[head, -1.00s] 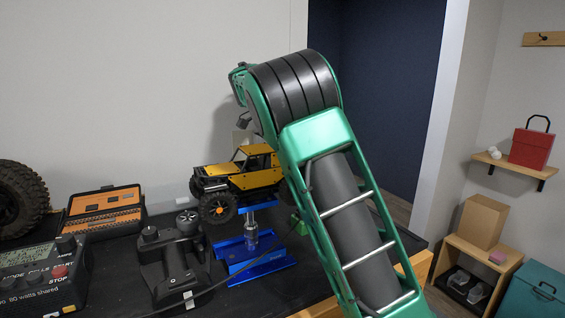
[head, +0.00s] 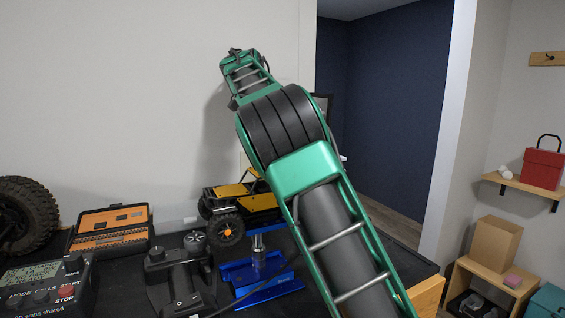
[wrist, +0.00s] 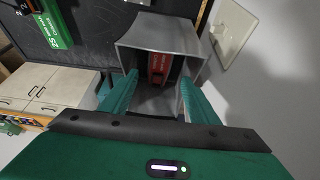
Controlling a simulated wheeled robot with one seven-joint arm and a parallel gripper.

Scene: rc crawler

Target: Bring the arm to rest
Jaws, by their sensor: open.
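My arm (head: 325,230) reaches up and away over the workbench in the head view. Its far section points upward in front of the pale wall, and my gripper cannot be made out there. In the wrist view my gripper (wrist: 157,92) is open, with its two teal fingers apart. Between and beyond them is a grey open-fronted box (wrist: 135,60) with a red object (wrist: 158,68) inside. I cannot tell how far away it is, but nothing is visibly gripped. The yellow and black crawler (head: 228,221) is partly hidden behind my arm, near a blue stand (head: 262,284).
A black transmitter (head: 180,278), a charger (head: 45,290), an orange-faced case (head: 110,235) and a big tyre (head: 24,212) occupy the bench's left. A red box (head: 541,168) sits on a wall shelf. The wrist view shows a green box (wrist: 55,25) and pale cabinets (wrist: 45,90).

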